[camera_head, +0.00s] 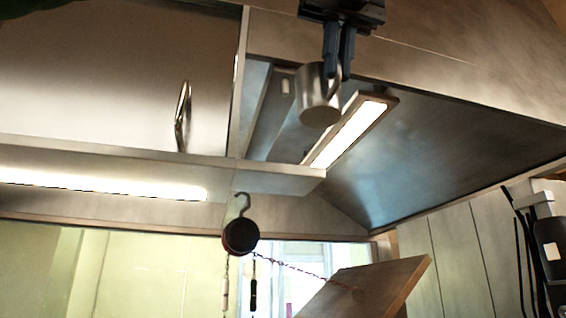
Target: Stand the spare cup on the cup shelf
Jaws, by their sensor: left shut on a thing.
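My left gripper (338,52) comes in at the top of the head view, its two dark fingers pointing down. It is shut on the spare cup (317,98), a small shiny metal mug, at its handle side. The cup is held up in front of a lit metal hood, tilted a little, with its base toward the lower part of the picture. I cannot make out a cup shelf for certain. My right gripper is not in view.
A metal hood with a bright light strip (350,132) lies behind the cup. A dark round hanging scale (240,236) with a hook and chains hangs below. A slanted wooden board (368,288) is at the bottom. Dark equipment with cables (548,245) stands at right.

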